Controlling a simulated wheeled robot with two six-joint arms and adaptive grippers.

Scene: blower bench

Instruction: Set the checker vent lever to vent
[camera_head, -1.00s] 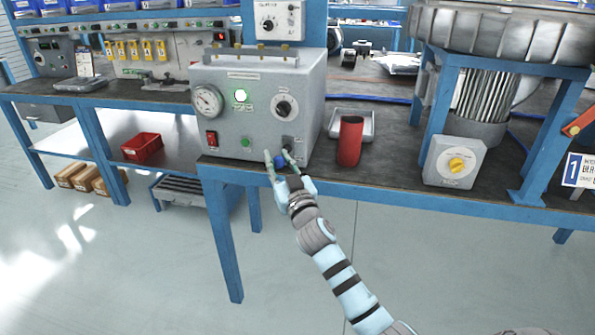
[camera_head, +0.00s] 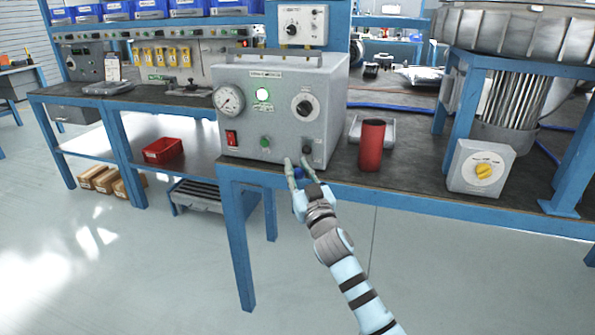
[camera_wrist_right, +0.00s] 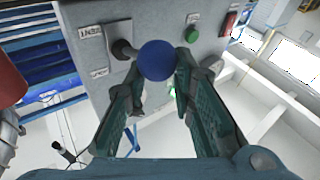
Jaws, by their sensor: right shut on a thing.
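The checker (camera_head: 268,115) is a grey box on the bench, with a gauge, a lit green lamp and a dial. Its vent lever (camera_wrist_right: 122,49) comes out of a dark mount low on the panel and ends in a blue ball knob (camera_wrist_right: 158,60). Small labels sit on either side of the mount in the right wrist view; I cannot read them surely. My right gripper (camera_head: 298,163) is at the box's lower front, shut on the blue knob, with its green fingers (camera_wrist_right: 174,75) on both sides of it. The fingers partly hide the lever in the head view. My left gripper is not in view.
A red cylinder (camera_head: 371,145) stands right of the checker, by a grey tray. A grey box with a yellow knob (camera_head: 483,171) is farther right. A green button (camera_wrist_right: 192,33) and red switch (camera_head: 231,138) are on the panel. The floor in front is clear.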

